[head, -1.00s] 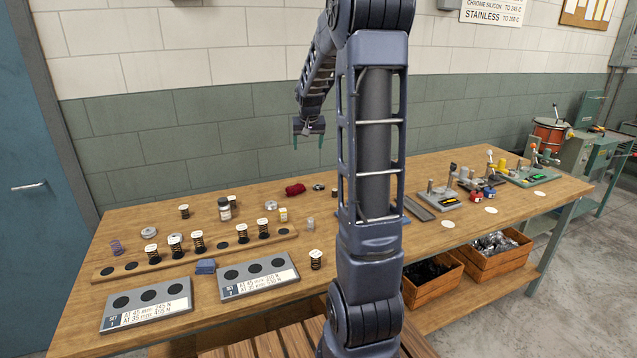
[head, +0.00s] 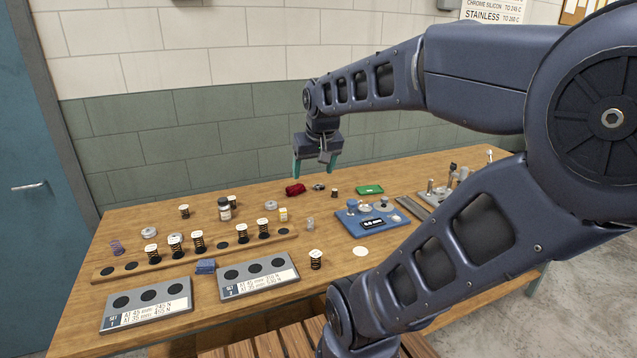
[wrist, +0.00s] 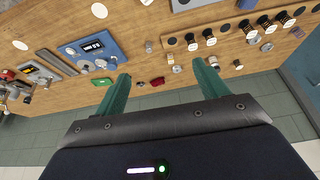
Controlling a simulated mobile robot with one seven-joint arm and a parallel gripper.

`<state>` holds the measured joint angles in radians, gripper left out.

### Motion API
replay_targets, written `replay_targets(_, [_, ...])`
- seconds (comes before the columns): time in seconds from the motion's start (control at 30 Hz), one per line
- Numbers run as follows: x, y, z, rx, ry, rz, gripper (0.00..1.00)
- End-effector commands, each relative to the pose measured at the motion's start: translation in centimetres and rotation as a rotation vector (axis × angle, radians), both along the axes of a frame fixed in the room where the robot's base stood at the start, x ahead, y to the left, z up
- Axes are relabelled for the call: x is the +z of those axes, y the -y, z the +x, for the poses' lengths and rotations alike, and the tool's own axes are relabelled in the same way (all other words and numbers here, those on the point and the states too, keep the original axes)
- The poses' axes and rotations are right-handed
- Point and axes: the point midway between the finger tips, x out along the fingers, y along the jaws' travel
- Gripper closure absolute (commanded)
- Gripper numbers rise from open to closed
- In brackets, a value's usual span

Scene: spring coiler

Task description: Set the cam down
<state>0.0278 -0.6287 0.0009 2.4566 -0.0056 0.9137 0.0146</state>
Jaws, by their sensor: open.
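My gripper (head: 315,165) is open, with nothing between its green fingers, high above the back of the bench in the head view. The wrist view also shows the fingers (wrist: 161,72) spread and empty. I cannot pick out the cam for certain. A small grey metal piece (head: 318,187) lies on the bench below the gripper, just right of a dark red cloth (head: 295,189); it is too small to identify. A blue device (head: 368,220) with a dark display and round metal parts stands to the right.
The wooden bench (head: 215,313) carries a wooden rack (head: 130,272) of springs and two grey plates with dark round spots (head: 148,308). My arm hides the bench's right part.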

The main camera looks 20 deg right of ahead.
Motion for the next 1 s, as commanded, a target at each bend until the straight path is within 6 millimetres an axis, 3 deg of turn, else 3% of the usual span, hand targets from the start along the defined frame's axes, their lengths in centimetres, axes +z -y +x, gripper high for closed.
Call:
replay_targets(0.1, [-0.7,-0.5,-2.8,0.021,0.004,0.0,0.27])
replay_targets(0.33, [-1.6,-0.9,-5.2,0.04,0.0,-0.002,0.27])
replay_targets(0.7, [-1.7,-0.9,-5.3,0.04,0.0,-0.002,0.27])
replay_targets(0.83, [-1.5,-0.9,-5.0,0.04,-0.003,-0.001,0.02])
replay_targets(1.0, [-0.2,-1.0,-2.6,0.04,-0.025,-0.001,0.0])
